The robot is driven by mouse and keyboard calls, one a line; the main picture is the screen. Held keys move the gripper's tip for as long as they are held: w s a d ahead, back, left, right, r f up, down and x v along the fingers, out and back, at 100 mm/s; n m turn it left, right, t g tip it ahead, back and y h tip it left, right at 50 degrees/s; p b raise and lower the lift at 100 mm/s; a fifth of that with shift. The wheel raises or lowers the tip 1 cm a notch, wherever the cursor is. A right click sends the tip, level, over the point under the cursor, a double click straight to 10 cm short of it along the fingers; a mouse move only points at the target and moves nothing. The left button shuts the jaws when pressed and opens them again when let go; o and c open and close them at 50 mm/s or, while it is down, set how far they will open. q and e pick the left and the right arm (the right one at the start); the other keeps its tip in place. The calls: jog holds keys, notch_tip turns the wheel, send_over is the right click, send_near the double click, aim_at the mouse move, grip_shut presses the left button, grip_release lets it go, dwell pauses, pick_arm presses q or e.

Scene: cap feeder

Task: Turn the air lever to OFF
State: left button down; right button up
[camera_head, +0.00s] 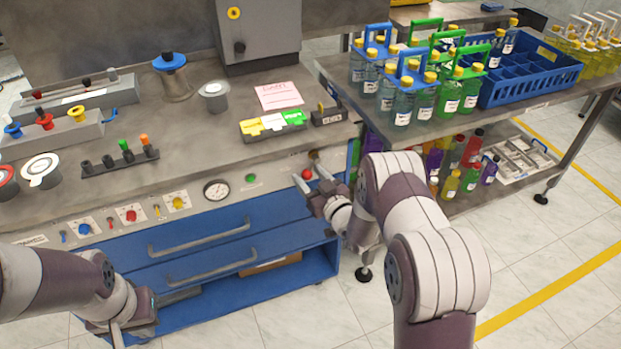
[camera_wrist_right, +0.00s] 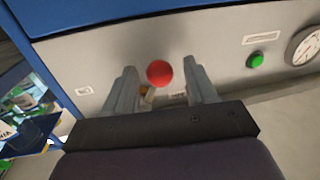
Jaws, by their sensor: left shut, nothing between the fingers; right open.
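The air lever shows as a red ball knob (camera_head: 307,174) on the front panel of the bench, near its right end. In the right wrist view the red knob (camera_wrist_right: 159,73) lies between the two finger lines, with a small brass-coloured part beside it. My right gripper (camera_head: 309,176) is open, its fingers pointing at the panel on either side of the knob; whether they touch it I cannot tell. The lever's arm and label are mostly hidden or too small to read. My left gripper (camera_head: 118,333) is shut and empty, low at the bottom left.
A green button (camera_head: 251,179) and a pressure gauge (camera_head: 216,189) sit left of the lever on the panel. Blue drawers (camera_head: 205,245) with grey handles lie below. A bottle-laden side table (camera_head: 430,128) stands to the right. Floor in front is free.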

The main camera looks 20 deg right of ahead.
jog(key=c, duration=1)
jog(key=m, duration=0.1)
jog(key=a+m, duration=0.1)
jog(key=m, duration=0.1)
jog(key=shift+r+t, duration=0.3)
jog(key=shift+r, duration=0.1)
jog(key=shift+c, duration=0.2)
jog(key=o, duration=1)
jog(key=shift+o, duration=0.2)
jog(key=shift+s, duration=0.1)
jog(key=p+v, duration=0.1)
jog(key=v, duration=1.1)
jog(key=shift+s, duration=0.35)
jog(key=shift+d, duration=0.1)
